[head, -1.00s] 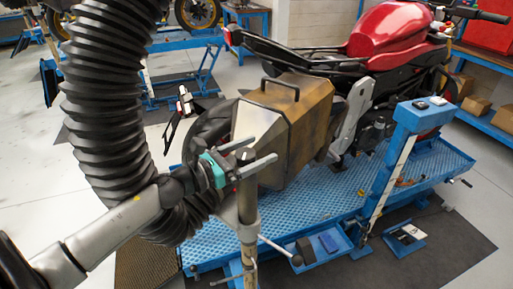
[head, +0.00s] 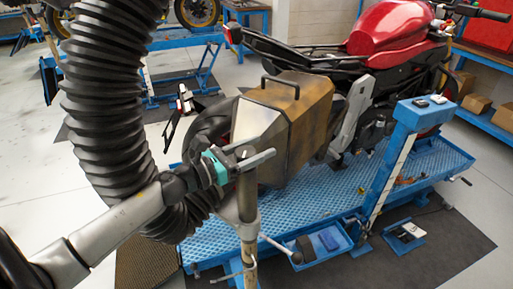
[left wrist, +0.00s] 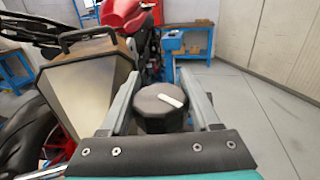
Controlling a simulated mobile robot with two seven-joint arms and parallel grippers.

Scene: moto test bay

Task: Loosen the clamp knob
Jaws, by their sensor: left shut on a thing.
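The clamp knob (left wrist: 160,108) is black and faceted, with a white mark on its top. In the left wrist view it sits between the two grey fingers of my left gripper (left wrist: 165,100). In the head view my left gripper (head: 262,151), with a teal band, is at the top of an upright post (head: 247,205), its fingers on either side of the knob. The fingers largely hide the knob there. The gripper is shut on the knob. My right gripper is not in view.
A metal pannier box (head: 285,120) on the red motorcycle (head: 385,45) stands close behind the gripper. A thick black corrugated hose (head: 110,120) hangs at the left. The blue lift platform (head: 300,205) spreads below, with a small blue tray (head: 325,245).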

